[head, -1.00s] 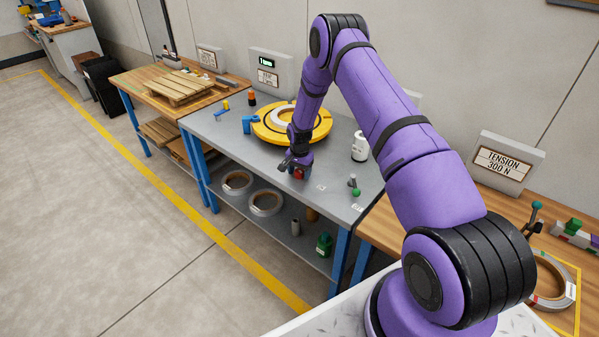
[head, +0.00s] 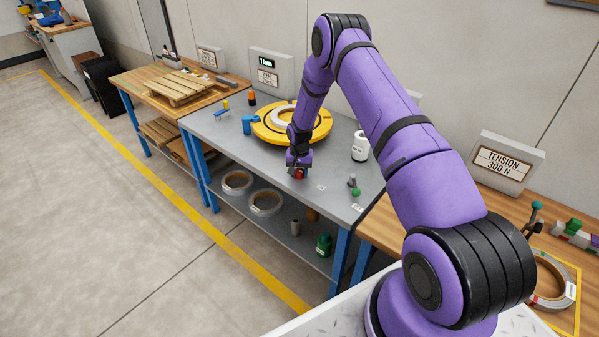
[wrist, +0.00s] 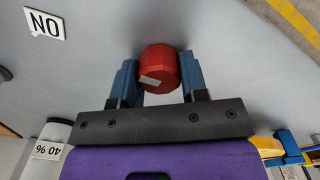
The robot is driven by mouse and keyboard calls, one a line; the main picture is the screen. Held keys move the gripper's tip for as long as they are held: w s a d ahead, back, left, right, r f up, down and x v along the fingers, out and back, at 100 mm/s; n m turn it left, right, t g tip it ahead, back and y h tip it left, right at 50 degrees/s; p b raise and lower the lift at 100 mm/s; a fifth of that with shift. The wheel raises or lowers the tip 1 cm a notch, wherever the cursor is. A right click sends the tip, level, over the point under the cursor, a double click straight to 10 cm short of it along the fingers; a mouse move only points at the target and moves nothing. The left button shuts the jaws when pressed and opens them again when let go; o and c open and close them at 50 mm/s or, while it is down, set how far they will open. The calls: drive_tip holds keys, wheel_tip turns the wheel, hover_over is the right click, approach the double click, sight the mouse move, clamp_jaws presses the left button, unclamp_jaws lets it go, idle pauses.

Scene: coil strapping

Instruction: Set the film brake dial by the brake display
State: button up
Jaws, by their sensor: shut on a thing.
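The red dial (head: 299,175) is at the front edge of the grey table, under my gripper. In the wrist view the red faceted dial (wrist: 160,66) has a pale mark on its face. My gripper (wrist: 157,76) is shut on it, with one blue finger on each side. In the head view my gripper (head: 298,167) points down and partly covers the dial. A grey display panel (head: 285,68) stands behind the table with a small lit green screen (head: 267,62); its text is too small to read surely.
A yellow turntable (head: 264,132) with a pale coil is behind my gripper. A label (wrist: 45,24) lies near the dial.

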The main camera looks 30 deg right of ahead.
sight(299, 170)
drive_tip(key=n, duration=0.6)
drive_tip(key=shift+n, duration=0.3)
idle(0.4)
drive_tip(key=o, duration=0.9)
wheel_tip(299, 170, up, 11)
drive_tip(key=shift+f, duration=0.1)
idle(0.4)
